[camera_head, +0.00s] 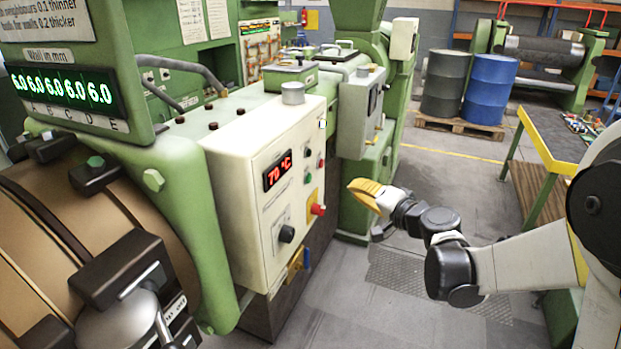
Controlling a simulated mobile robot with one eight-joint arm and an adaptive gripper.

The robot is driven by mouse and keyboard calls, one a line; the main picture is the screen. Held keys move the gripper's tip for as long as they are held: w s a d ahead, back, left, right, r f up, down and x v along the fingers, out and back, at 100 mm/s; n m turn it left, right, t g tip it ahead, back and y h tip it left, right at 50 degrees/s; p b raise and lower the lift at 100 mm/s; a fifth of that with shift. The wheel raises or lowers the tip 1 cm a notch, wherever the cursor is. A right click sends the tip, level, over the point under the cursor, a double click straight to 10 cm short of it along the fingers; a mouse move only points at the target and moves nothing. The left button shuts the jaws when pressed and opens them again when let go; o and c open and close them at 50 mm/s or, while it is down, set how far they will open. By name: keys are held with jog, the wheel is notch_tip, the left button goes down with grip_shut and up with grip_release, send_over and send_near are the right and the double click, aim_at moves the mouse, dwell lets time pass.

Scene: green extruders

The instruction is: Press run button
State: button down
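The cream control box (250,200) on the green machine carries a red display (278,171) reading 70 °C. Several small buttons sit right of the display, among them a dark green one (307,153) and a red one (322,163). A larger red button (318,209) on a yellow plate sits lower right, and a black knob (287,234) lower left. The labels are too small to read, so I cannot tell which is the run button. My gripper (355,186) has yellow fingers that look closed together. It is empty, right of the box, pointing left, apart from the buttons.
A second grey box (358,110) sticks out from the machine above and behind my gripper. Yellow and blue valve handles (297,262) are under the control box. Drums (490,88) on a pallet and a workbench (553,135) stand right. The floor below my gripper is clear.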

aim_at(309, 178)
jog(key=shift+a, duration=0.1)
jog(key=w+a, duration=0.3)
jog(key=a, duration=0.5)
jog(key=shift+a, duration=0.1)
dwell(1.4)
jog(key=shift+w+a, duration=0.15)
jog(key=shift+a, duration=0.2)
jog(key=shift+w+a, duration=0.15)
jog(key=shift+a, duration=0.2)
dwell(0.6)
jog(key=shift+d, duration=0.15)
jog(key=shift+s+d, duration=0.3)
jog(key=shift+d, duration=0.3)
